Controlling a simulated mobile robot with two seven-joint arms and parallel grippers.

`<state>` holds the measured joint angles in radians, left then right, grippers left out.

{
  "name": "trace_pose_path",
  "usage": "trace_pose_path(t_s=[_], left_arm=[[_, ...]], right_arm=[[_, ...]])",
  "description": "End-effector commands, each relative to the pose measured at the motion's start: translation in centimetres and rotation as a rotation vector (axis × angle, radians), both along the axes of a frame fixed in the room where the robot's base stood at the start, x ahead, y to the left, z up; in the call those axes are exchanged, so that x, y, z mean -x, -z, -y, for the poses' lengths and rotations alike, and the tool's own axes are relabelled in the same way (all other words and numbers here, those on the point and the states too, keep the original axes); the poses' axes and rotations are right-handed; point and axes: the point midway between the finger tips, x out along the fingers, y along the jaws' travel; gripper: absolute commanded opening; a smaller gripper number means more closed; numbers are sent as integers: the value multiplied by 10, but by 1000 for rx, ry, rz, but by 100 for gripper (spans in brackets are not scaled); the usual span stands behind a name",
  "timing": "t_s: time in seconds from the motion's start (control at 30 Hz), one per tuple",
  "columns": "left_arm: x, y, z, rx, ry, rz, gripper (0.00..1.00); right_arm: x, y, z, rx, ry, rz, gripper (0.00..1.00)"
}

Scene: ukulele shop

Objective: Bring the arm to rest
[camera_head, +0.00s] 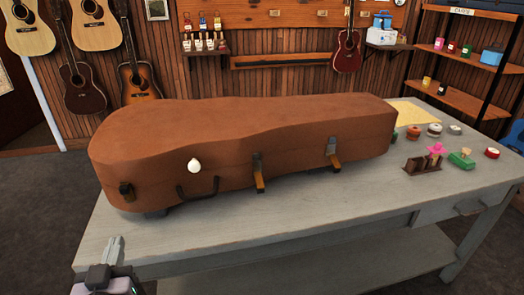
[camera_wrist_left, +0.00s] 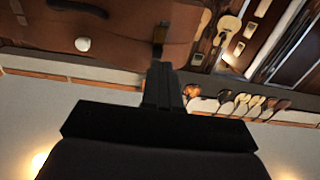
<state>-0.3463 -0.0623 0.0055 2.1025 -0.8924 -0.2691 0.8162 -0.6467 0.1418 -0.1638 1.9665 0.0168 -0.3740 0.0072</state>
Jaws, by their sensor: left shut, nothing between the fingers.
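My left gripper (camera_head: 117,244) is at the bottom left, in front of the grey table's (camera_head: 330,225) near left edge. It is shut and empty, its fingers pointing up in the picture. In the left wrist view its fingers (camera_wrist_left: 162,72) are together with nothing between them. A closed brown instrument case (camera_head: 240,125) lies on the table, beyond the gripper and apart from it. It also shows at the top of the left wrist view (camera_wrist_left: 135,30). My right gripper is not in view.
The case has a dark handle (camera_head: 197,190), a white round piece (camera_head: 194,165) and latches along its front, such as the middle one (camera_head: 257,173). Small jars and a brown rack (camera_head: 422,165) stand at the table's right end. The table's front strip is clear. Guitars hang on the wall.

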Motion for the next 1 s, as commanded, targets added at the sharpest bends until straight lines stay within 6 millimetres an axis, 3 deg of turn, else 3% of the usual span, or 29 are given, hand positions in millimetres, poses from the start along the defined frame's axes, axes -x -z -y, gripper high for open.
trace_pose_path(t_s=[0.3,0.43,0.57,0.8,1.0], left_arm=[[1,1,0,-1,0,-2,0],[6,15,5,-2,22,-45,0],[22,58,20,-3,90,-172,0],[83,153,58,-3,283,-469,0],[127,196,79,6,398,-614,0]], right_arm=[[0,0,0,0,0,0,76],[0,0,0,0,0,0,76],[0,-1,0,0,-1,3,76],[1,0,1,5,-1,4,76],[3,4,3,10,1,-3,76]])
